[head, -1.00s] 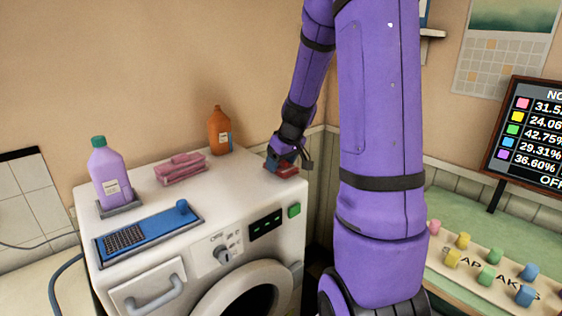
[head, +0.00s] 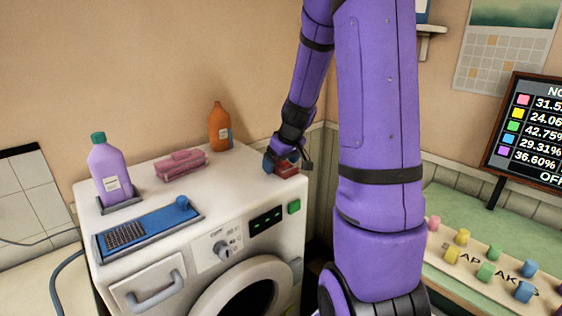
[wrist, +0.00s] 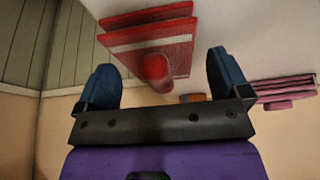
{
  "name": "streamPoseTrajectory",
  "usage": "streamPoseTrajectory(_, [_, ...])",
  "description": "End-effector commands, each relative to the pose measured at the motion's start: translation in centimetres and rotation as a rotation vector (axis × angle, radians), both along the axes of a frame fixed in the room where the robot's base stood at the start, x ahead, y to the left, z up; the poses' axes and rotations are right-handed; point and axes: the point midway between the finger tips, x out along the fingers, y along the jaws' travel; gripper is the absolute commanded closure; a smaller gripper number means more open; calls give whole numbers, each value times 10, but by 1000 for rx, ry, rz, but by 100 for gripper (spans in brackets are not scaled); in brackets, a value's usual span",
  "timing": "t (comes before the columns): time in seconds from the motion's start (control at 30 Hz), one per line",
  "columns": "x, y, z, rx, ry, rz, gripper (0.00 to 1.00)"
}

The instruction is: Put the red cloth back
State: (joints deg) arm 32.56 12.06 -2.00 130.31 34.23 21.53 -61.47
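The red cloth (head: 287,170) lies folded on the back right corner of the white washing machine's top. In the wrist view the cloth (wrist: 150,38) shows as red folded layers with a pale stripe and a rounded red knob. My gripper (head: 285,161) is low over the cloth. In the wrist view my gripper (wrist: 164,82) has its two blue fingers wide apart. The knob shows in the gap between them, and neither finger appears to touch it. The head view partly hides the cloth behind the gripper.
The washing machine (head: 225,190) also bears a pink folded cloth (head: 181,165), an orange bottle (head: 219,128), a purple bottle (head: 110,172) and a blue tray (head: 148,230). A green counter with coloured knobs (head: 486,271) and a screen (head: 528,130) stand at right.

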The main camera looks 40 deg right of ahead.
Motion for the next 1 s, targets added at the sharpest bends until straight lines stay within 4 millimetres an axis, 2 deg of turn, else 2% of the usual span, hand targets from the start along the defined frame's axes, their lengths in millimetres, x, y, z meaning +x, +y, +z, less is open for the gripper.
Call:
streamPoseTrajectory(0.23, [0, 0, 2, 0, -1, 0, 6])
streamPoseTrajectory(0.37, [-4, 0, 11, -1, -3, 0, 6])
streamPoseTrajectory(0.8, [-32, 2, 79, -2, -3, 0, 6])
streamPoseTrajectory(1.0, [-39, 2, 96, 0, -1, 1, 6])
